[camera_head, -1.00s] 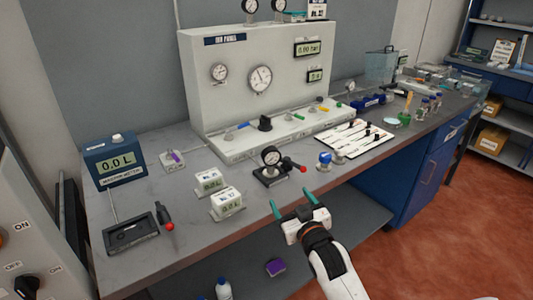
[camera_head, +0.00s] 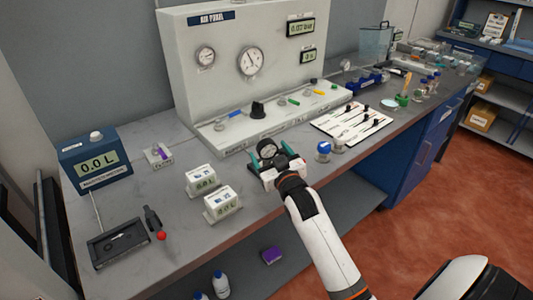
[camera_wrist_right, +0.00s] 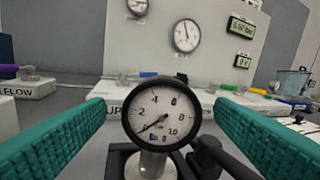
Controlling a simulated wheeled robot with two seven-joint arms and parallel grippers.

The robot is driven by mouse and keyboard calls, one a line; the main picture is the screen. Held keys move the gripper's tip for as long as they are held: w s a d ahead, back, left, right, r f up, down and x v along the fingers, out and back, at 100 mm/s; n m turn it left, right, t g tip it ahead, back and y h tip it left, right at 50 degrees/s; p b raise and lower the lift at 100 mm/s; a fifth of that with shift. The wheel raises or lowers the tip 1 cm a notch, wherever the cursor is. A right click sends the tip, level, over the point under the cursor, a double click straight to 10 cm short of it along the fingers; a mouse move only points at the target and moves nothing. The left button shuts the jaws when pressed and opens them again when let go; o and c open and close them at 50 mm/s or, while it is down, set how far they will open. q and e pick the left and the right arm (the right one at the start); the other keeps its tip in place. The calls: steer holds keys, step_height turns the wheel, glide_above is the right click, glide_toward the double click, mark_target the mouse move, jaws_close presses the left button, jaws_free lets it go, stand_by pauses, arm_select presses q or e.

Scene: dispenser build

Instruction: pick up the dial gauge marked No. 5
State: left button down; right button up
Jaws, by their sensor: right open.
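A black-rimmed dial gauge (camera_head: 267,149) with a white face stands upright on a dark stand on the bench. It also shows in the right wrist view (camera_wrist_right: 161,112), face on and centred. A small label on its face is too small to read, so I cannot confirm No. 5. My right gripper (camera_head: 269,157) is open at the gauge, with one teal finger (camera_wrist_right: 55,140) left of it and the other (camera_wrist_right: 265,135) right of it. Gaps show between both fingers and the gauge. The stand is partly hidden by my gripper in the head view. My left gripper is not in view.
The grey panel (camera_head: 180,70) rises behind, with its valve ledge close by. Two white display boxes (camera_head: 200,180) stand left of the gauge. A blue-capped jar (camera_head: 323,151) and a white tool board (camera_head: 333,121) are to the right. Bare bench (camera_head: 195,240) lies at the front left.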

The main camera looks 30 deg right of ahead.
mark_target(268, 151)
steer(key=shift+f+p+x, duration=0.15)
steer(key=shift+p+x, duration=0.05)
steer(key=shift+x, duration=1)
steer(key=shift+f+p+x, duration=0.15)
steer(key=shift+x, duration=1)
steer(key=shift+r, duration=0.1)
steer(key=c, duration=1.2)
